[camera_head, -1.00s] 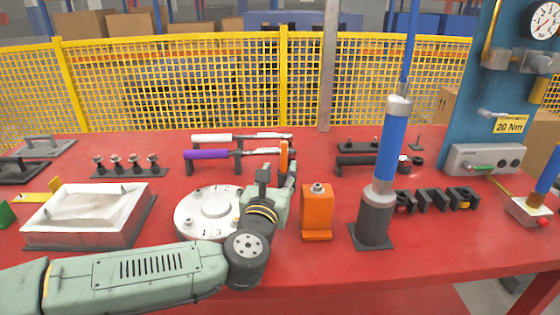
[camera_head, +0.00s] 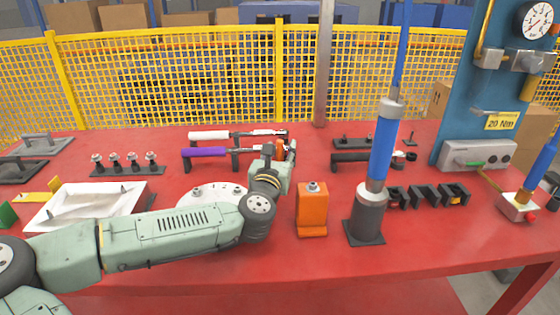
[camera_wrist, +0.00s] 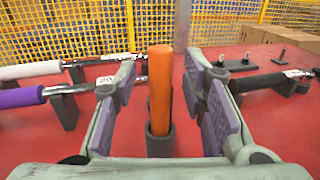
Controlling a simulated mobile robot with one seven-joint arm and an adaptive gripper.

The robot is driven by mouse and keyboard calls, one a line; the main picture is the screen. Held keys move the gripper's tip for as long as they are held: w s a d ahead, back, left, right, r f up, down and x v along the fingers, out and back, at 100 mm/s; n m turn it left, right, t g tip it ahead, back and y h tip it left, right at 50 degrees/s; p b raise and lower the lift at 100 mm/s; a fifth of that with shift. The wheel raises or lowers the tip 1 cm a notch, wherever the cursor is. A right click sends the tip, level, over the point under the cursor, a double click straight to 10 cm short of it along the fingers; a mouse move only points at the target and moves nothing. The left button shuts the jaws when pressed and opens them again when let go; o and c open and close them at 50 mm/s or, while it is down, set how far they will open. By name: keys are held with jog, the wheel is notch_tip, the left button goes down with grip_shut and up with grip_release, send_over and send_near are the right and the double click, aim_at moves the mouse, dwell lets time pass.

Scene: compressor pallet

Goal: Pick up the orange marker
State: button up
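The orange marker (camera_wrist: 160,88) stands upright in a dark cylindrical holder (camera_wrist: 160,142) on the red table. In the wrist view it is centred between the two finger pads of my gripper (camera_wrist: 164,80). The purple-grey pads stand apart, with red table showing on both sides of the marker, so my gripper is open around it without visible contact. In the head view my gripper (camera_head: 280,153) is behind the white round plate and hides most of the marker.
White-handled (camera_head: 209,135) and purple-handled (camera_head: 204,152) torque wrenches rest on stands to the left. A black-handled tool (camera_head: 350,157) lies to the right. An orange block (camera_head: 312,212) and a blue-topped cylinder (camera_head: 368,215) stand nearer. A yellow mesh fence (camera_head: 180,85) runs behind.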

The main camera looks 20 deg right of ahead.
grip_shut()
dwell(0.5)
